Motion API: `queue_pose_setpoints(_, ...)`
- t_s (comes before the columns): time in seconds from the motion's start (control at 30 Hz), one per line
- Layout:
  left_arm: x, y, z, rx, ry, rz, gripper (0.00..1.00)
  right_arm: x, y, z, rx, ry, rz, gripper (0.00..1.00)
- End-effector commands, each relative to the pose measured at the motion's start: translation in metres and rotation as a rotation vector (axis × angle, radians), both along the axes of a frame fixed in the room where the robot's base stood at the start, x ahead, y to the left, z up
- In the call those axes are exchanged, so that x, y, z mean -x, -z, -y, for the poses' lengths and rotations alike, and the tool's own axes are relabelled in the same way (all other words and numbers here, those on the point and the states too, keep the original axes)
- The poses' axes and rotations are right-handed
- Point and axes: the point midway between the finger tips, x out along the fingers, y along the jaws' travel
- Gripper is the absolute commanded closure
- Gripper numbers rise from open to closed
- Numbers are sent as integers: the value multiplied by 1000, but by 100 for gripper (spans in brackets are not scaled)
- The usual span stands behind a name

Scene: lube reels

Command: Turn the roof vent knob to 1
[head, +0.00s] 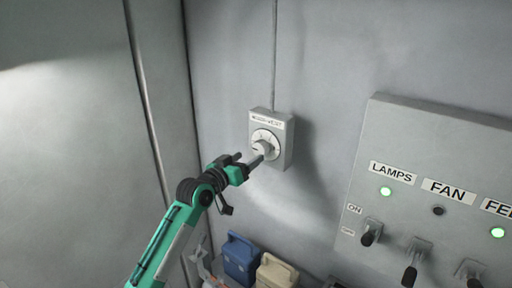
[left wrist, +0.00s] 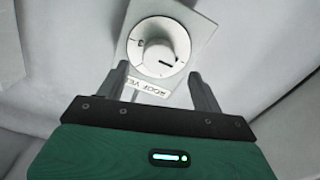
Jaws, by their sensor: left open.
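The roof vent knob (head: 260,148) is a pale round knob on a white dial, set in a grey wall box (head: 285,151) with a label above it. In the left wrist view the knob (left wrist: 158,55) shows upside down, with a dark mark on the dial to its lower right. My left gripper (head: 250,160) is just in front of the box, at the knob's lower left. In the left wrist view its two fingers (left wrist: 160,78) are spread, with the knob beyond and between them and nothing held. The dial's numbers are too small to read. My right gripper does not show.
A switch panel (head: 420,150) labelled LAMPS and FAN, with levers and green lights, is on the wall at the right. A blue container (head: 240,258) and a beige container (head: 276,272) stand below. A conduit (head: 275,60) runs up from the box. The wall around the box is clear.

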Motion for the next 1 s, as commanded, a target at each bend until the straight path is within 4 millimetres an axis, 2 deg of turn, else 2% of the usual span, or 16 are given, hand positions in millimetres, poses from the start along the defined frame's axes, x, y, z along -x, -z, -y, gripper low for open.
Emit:
queue_pose_setpoints(0.03, -7, -4, 5, 1, 0, -2, 33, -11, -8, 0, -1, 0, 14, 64)
queue_pose_setpoints(0.17, -22, -3, 17, 2, 1, -1, 33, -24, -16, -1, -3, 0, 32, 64)
queue_pose_setpoints(0.4, -39, -1, 29, 1, 1, 0, 33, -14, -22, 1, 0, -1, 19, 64)
queue_pose_setpoints(0.57, -43, 0, 31, 0, 0, 0, 33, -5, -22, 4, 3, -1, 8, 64)
queue_pose_setpoints(0.77, -43, 1, 31, 0, 0, 0, 33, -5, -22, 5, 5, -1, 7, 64)
queue_pose_setpoints(0.8, -43, 1, 31, 0, 0, 0, 34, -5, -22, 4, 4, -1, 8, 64)
queue_pose_setpoints(1.0, -43, 1, 31, 0, 0, 0, 74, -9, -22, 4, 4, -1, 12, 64)
